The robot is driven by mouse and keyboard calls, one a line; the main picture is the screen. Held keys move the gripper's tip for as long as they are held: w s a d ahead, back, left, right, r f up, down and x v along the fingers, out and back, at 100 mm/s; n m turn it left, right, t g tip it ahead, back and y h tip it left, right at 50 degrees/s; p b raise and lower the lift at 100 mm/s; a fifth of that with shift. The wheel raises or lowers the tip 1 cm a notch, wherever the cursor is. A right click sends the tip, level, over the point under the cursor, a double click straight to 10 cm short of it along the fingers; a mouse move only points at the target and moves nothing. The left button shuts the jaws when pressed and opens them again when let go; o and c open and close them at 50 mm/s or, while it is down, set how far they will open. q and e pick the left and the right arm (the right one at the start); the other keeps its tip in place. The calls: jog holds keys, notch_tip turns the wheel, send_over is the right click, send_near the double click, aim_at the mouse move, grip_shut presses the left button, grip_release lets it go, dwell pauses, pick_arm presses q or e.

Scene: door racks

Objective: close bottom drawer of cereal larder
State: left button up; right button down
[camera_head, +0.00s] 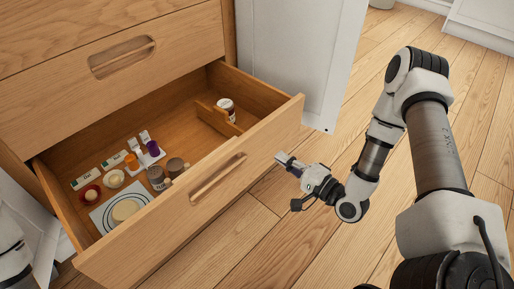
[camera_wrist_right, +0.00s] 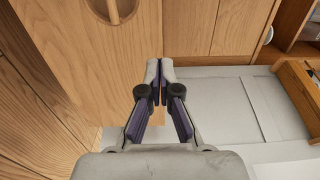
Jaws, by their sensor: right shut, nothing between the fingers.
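The bottom drawer (camera_head: 268,140) of the wooden larder (camera_head: 40,95) is pulled well out in the head view. Its front has a long slot handle (camera_head: 217,178). Inside are small jars, cups, labelled boxes and a round item on a white sheet. My right gripper (camera_head: 284,158) is shut and empty, just outside the right part of the drawer front, its fingers pointing toward it. Whether it touches the front is unclear. In the right wrist view the closed fingertips (camera_wrist_right: 160,66) show before wood panels. My left gripper is out of frame.
The drawer above (camera_head: 185,62) is shut, with its own slot handle (camera_head: 122,57). A white panel (camera_head: 296,65) stands right of the larder. The wooden floor (camera_head: 285,240) in front and to the right is clear apart from my right arm.

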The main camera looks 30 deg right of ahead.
aim_at(250, 137)
jog(key=b+x, duration=0.4)
jog(key=x, duration=0.5)
jog(key=shift+w+a+f, duration=0.1)
jog(key=shift+w, duration=0.2)
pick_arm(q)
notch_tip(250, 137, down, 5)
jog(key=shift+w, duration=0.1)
pick_arm(e)
jog(key=shift+w, duration=0.1)
